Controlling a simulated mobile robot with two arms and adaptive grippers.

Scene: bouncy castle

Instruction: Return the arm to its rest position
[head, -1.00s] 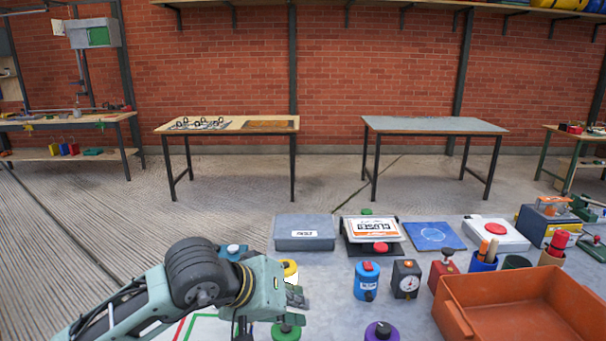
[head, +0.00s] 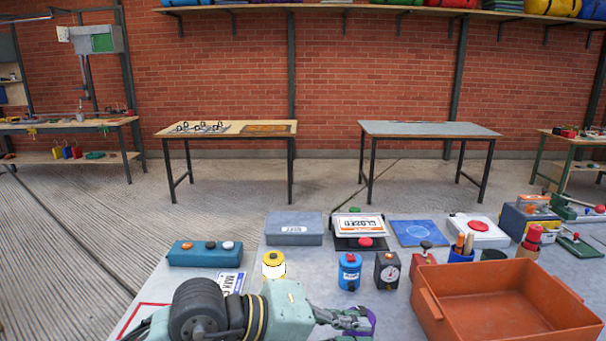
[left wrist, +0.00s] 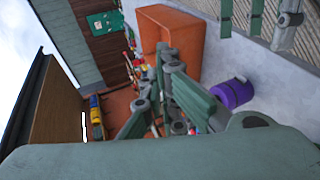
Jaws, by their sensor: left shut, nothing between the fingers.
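My left arm comes in low in the head view, and its gripper (head: 362,321) is shut and empty above the front of the grey table (head: 312,262). A purple object (head: 373,318) shows partly behind the fingertips. In the left wrist view the linked fingers (left wrist: 172,88) point away, and the purple cylinder (left wrist: 232,94) stands to their right, apart from them in the picture. My right gripper is in neither view.
An orange bin (head: 503,308) stands to the right of the gripper. A yellow canister (head: 274,265), a blue canister (head: 349,271) and a black gauge box (head: 387,270) stand behind it. A teal button box (head: 205,254) is at the left.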

